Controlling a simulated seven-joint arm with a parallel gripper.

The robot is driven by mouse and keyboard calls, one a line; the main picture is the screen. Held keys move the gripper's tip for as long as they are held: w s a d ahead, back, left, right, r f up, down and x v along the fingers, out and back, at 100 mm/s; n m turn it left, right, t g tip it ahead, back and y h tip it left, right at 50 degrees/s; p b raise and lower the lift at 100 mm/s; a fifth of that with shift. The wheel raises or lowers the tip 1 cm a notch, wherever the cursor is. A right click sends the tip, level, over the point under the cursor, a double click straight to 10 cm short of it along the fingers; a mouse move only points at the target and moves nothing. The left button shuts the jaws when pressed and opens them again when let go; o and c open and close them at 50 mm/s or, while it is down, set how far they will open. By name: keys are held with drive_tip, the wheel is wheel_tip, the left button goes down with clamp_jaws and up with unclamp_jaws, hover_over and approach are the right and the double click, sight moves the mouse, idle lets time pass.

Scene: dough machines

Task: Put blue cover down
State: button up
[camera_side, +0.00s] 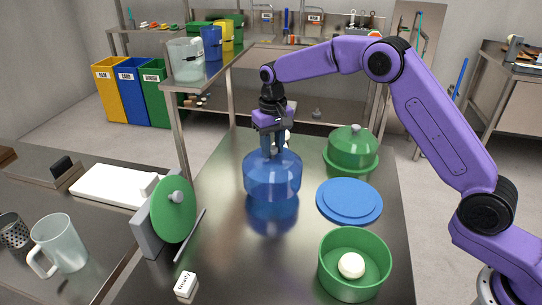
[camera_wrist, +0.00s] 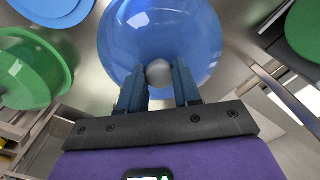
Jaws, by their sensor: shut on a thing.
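The blue cover (camera_side: 272,180) is a see-through blue dome, upright over the left-middle part of the steel table. In the wrist view its round top (camera_wrist: 160,30) fills the upper middle. My gripper (camera_side: 272,152) points straight down above it and is shut on its pale grey knob (camera_wrist: 159,73), which sits between the two dark blue fingers. The cover's lower rim is at or just above the tabletop; I cannot tell whether it touches. A blue reflection shows right below it.
A flat blue round base (camera_side: 349,201) lies right of the cover. A green bowl (camera_side: 340,285) holding a pale dough ball (camera_side: 351,265) stands in front, and a green lidded pot (camera_side: 351,152) behind. A green disc (camera_side: 173,212) stands upright at left. The front-middle table is clear.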

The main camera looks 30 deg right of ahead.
drive_tip(key=shift+w+a+f, duration=0.1)
drive_tip(key=shift+w+f, duration=0.2)
drive_tip(key=shift+f, duration=1.7)
drive_tip(key=o, duration=1)
drive_tip(key=shift+o, duration=0.2)
wheel_tip(320, 180, up, 12)
drive_tip(key=shift+r, duration=0.1)
drive_tip(key=shift+s+r, duration=0.1)
